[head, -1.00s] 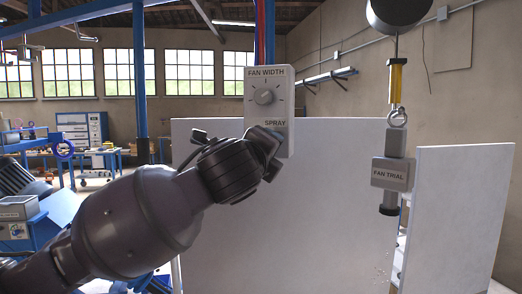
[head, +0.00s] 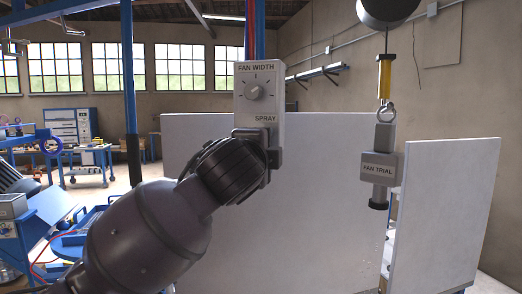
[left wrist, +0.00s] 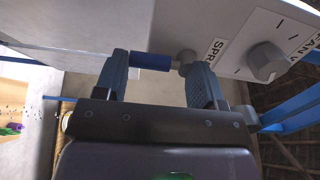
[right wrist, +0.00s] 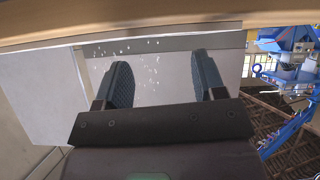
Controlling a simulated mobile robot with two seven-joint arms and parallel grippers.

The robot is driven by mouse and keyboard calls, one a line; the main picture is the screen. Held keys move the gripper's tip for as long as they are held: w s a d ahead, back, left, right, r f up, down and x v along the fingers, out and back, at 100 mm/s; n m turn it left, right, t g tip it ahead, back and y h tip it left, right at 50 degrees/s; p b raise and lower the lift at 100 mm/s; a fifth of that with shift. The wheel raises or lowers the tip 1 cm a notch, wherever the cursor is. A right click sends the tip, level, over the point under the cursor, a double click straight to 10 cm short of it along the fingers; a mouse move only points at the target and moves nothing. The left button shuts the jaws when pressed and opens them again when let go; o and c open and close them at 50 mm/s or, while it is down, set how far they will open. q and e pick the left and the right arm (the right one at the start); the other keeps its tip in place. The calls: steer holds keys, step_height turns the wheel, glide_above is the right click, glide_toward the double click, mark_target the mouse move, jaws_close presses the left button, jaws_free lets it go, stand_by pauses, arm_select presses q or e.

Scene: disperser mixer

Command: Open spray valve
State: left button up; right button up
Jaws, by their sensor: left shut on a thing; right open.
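The grey control box (head: 260,88) marked FAN WIDTH and SPRAY hangs on a blue post, with a round knob (head: 255,91) on its front. In the left wrist view, the spray valve handle, a blue lever (left wrist: 151,61), sticks out beside the SPRAY label. My left gripper (head: 262,140) is at the lower part of the box. In the left wrist view, its fingers (left wrist: 166,72) are on either side of the lever, shut on it. In the head view my wrist hides the lever. My right gripper (right wrist: 158,78) is open and empty.
A grey FAN TRIAL spray unit (head: 381,168) hangs from a yellow hanger at the right. White panels (head: 320,220) stand behind. A blue workbench and carts (head: 75,238) are at the left. Small white specks show on the panel in the right wrist view.

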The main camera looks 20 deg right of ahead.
steer(key=shift+s, duration=0.1)
arm_select(q)
steer(key=o, duration=0.9)
